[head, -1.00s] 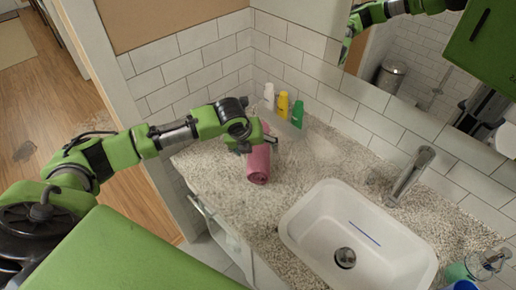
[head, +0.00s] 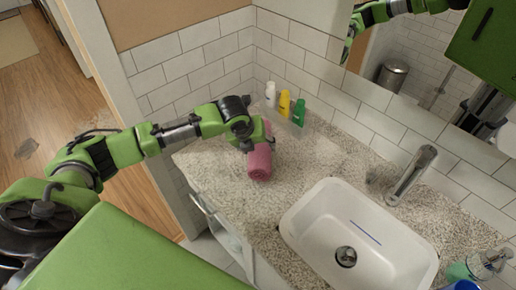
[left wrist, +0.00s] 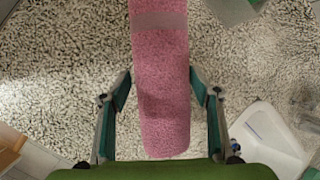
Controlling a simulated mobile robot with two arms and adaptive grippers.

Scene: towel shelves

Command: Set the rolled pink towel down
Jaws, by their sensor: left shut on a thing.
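The rolled pink towel (head: 260,164) is at the left part of the speckled counter (head: 222,172), below the bottles in the head view. I cannot tell whether it rests on the counter or hangs just above it. My left gripper (head: 258,143) is over the towel's far part and shut on it. In the left wrist view the towel (left wrist: 164,120) runs lengthwise between the two fingers of my left gripper (left wrist: 160,88), with a paler band near its top. My right gripper is not in view.
White, yellow and green bottles (head: 284,103) stand in a clear tray beyond the towel by the tiled wall. A white sink (head: 310,225) with a faucet (head: 412,176) is to the right. A glass with a green item (head: 474,268) is at the lower right. Counter between towel and sink is clear.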

